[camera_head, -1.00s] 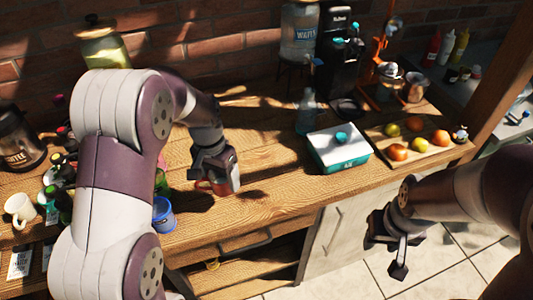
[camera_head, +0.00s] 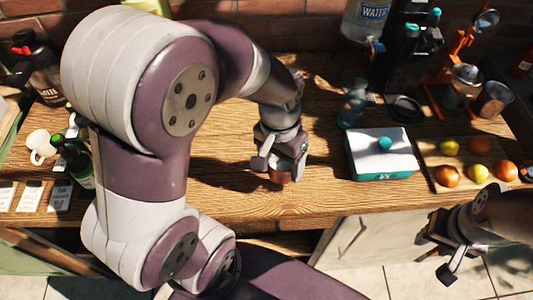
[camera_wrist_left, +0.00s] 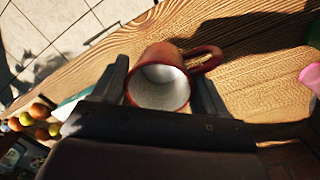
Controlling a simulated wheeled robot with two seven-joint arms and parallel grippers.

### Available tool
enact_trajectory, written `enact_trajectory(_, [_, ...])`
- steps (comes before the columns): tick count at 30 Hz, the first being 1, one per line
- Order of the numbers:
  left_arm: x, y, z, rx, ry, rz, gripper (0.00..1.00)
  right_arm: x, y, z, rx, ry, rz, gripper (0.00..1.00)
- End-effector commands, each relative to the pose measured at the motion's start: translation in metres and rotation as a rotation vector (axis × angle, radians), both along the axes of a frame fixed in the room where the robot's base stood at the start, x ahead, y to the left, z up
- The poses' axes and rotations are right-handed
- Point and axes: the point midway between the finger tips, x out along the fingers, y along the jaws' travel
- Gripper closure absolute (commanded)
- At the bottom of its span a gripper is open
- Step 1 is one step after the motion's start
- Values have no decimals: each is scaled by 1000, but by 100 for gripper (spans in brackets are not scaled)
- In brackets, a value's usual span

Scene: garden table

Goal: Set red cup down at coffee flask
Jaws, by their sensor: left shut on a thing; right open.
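My left gripper (camera_head: 283,165) is shut on the red cup (camera_wrist_left: 158,85). In the left wrist view the cup lies between the two fingers (camera_wrist_left: 160,92), its white inside facing the camera and its handle at the upper right. In the head view only a small reddish part of the cup (camera_head: 281,178) shows below the fingers, over the front of the wooden table. I cannot tell whether it touches the wood. A dark flask (camera_head: 42,72) with a red part near its lid stands at the far left back, well away from the cup; its label is not clearly readable. My right gripper (camera_head: 444,258) is open and empty beyond the table's front edge.
A white and teal box (camera_head: 380,155) and a board with fruit (camera_head: 445,160) lie right of the cup. A white mug (camera_head: 40,147), a dark green bottle (camera_head: 75,160) and cards (camera_head: 30,197) are at the left. My left arm hides much of the table between.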

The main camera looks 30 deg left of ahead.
Motion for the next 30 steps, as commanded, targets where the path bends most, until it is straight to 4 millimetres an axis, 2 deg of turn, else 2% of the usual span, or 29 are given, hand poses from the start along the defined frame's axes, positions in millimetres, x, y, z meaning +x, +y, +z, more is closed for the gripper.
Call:
enact_trajectory(6, [34,41,-30,-1,3,5,62,0,0,7,0,0,0,57])
enact_trajectory(12, [54,63,-49,-1,1,1,62,0,0,10,0,0,0,57])
enact_trajectory(14, [55,65,-55,-1,2,0,62,0,0,11,0,0,0,57])
enact_trajectory(18, [54,65,-80,0,4,-1,62,0,0,14,0,0,0,57])
enact_trajectory(21, [55,65,-90,0,1,-1,62,0,0,14,0,0,0,57])
enact_trajectory(30, [55,65,-93,1,-1,-1,62,0,0,12,0,0,0,57])
